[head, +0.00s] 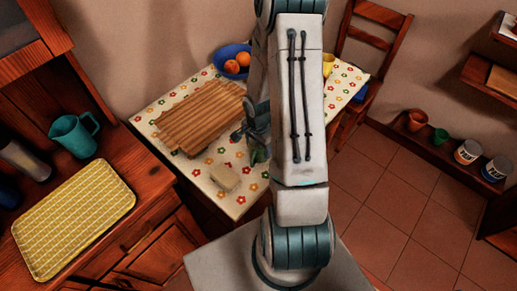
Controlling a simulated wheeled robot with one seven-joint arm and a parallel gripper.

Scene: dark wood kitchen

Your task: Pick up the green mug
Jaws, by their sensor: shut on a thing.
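My gripper (252,141) is over the right part of the flowered table, partly hidden behind my own arm. It is shut on the green mug (258,156), of which only a small dark green patch shows. The rest of the mug is hidden by the gripper and arm. I cannot tell whether the mug touches the tabletop.
The flowered table (236,203) bears a wooden board (200,118), a pale block (224,177), a blue bowl (221,55) with oranges and a yellow object (328,60). A teal jug (75,135) and yellow tray (74,216) are left. A chair (372,42) stands behind.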

